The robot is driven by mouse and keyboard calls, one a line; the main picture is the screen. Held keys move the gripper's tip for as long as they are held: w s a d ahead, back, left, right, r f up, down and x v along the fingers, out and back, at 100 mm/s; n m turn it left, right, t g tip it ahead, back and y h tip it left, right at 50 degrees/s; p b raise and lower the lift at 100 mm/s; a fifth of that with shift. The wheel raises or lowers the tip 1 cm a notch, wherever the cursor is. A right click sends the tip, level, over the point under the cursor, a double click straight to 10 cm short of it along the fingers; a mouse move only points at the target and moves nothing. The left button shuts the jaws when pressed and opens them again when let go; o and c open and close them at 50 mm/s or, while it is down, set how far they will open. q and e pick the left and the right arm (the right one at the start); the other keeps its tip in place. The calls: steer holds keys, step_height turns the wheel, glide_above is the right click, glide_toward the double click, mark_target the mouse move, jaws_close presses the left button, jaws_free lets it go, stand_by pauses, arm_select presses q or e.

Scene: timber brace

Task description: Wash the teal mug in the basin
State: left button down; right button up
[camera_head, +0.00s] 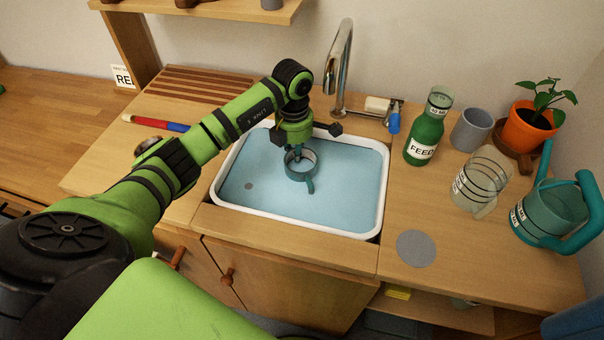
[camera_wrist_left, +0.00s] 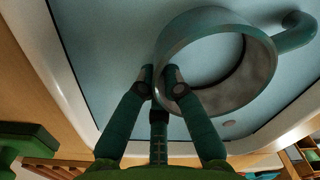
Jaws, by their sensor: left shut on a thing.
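The teal mug (camera_head: 300,166) is in the basin (camera_head: 376,205), over or in the pale blue water (camera_head: 262,196). My left gripper (camera_head: 297,152) reaches down from above and is shut on the mug's rim. In the left wrist view, the fingers (camera_wrist_left: 160,84) pinch the near wall of the mug (camera_wrist_left: 222,97). The mug's opening faces the camera there, and its handle (camera_wrist_left: 290,36) points away from the fingers. In the head view the handle (camera_head: 309,184) points toward the front. I cannot tell how deep the mug sits. My right gripper is not in view.
A chrome tap (camera_head: 340,60) stands behind the basin. Right of it are a green FEED bottle (camera_head: 425,135), a grey cup (camera_head: 472,129), a clear jug (camera_head: 482,180), a teal watering can (camera_head: 548,215) and a potted plant (camera_head: 530,128). A grey disc (camera_head: 415,249) lies on the front right counter.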

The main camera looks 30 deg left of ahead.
arm_select(q)
steer(key=shift+f, duration=0.2)
steer(key=shift+r, duration=0.25)
stand_by(0.5)
step_height(320, 180, up, 11)
steer(key=p, duration=0.8)
steer(key=shift+r, duration=0.15)
